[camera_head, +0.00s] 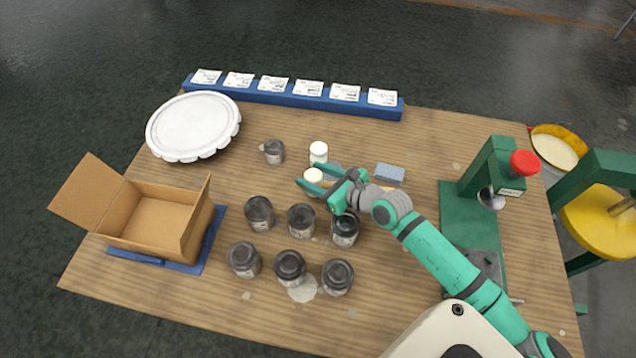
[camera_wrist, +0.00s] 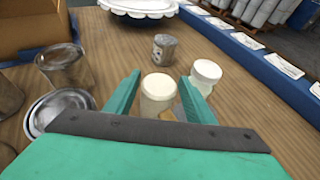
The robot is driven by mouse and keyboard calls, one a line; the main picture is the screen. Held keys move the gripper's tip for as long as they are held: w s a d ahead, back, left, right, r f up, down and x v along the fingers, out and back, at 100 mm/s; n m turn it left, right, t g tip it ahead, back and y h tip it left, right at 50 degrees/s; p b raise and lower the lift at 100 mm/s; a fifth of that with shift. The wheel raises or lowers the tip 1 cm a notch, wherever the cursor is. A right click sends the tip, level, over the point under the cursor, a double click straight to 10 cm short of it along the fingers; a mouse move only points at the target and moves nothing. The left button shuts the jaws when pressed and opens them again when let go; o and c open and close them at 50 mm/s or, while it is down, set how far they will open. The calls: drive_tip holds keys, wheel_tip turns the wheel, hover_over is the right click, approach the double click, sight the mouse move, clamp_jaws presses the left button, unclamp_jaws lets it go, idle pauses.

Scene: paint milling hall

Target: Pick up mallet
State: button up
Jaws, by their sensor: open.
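I cannot make out a whole mallet in either view. A small tan piece (camera_head: 388,189) shows beside my wrist in the head view, and a tan bit (camera_wrist: 166,115) shows below a white cylinder in the wrist view. They may be parts of the mallet, mostly hidden by my gripper. My gripper (camera_head: 305,180) is open, low over the table's middle. The cream-topped white cylinder (camera_wrist: 158,94) stands between its spread fingers in the wrist view, with no clear grip on it. A second white jar (camera_wrist: 206,75) is just outside the right finger.
Several dark cans (camera_head: 301,220) stand close in front of my gripper. A small grey can (camera_head: 273,151) is behind left. A blue-grey block (camera_head: 390,173) lies right, by a green press (camera_head: 490,165). An open carton (camera_head: 150,215) and white lid (camera_head: 193,125) are left.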

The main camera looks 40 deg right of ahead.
drive_tip(key=shift+x, duration=1.9)
drive_tip(key=shift+r, duration=0.1)
drive_tip(key=c, duration=1.1)
drive_tip(key=shift+c, duration=0.2)
